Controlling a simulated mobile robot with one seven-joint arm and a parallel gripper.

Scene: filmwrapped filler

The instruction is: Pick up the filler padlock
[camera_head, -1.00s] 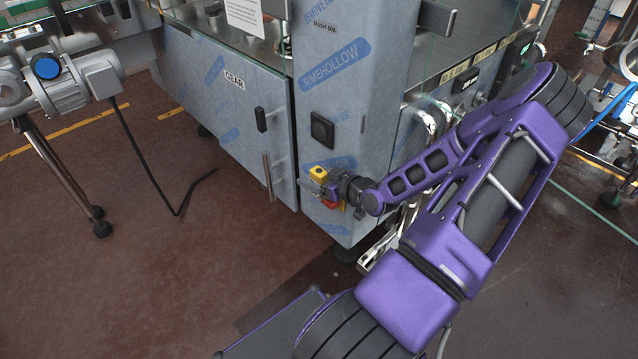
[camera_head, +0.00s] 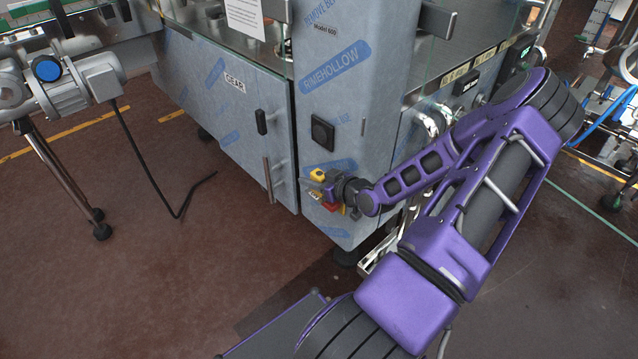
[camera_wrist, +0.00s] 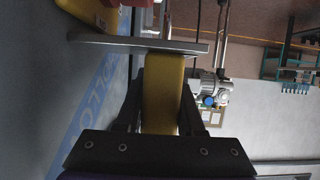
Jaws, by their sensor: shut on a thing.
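A yellow block, which I take to be the padlock (camera_wrist: 163,95), sits between the two fingers of my gripper (camera_wrist: 158,90) in the wrist view. My gripper is shut on it. A grey flat metal bar (camera_wrist: 130,44) crosses just beyond it, and I cannot tell whether they are joined. In the head view my gripper (camera_head: 328,187) is at the lower front corner of the wrapped filler cabinet (camera_head: 335,120). Small yellow and red parts show around the fingers there. The padlock's shackle cannot be made out.
Another yellow part (camera_wrist: 62,14) lies close at the upper left of the wrist view, by the cabinet face. A black square fitting (camera_head: 322,131) and a vertical door handle (camera_head: 268,178) are near my gripper. A motor on legs (camera_head: 75,85) stands left.

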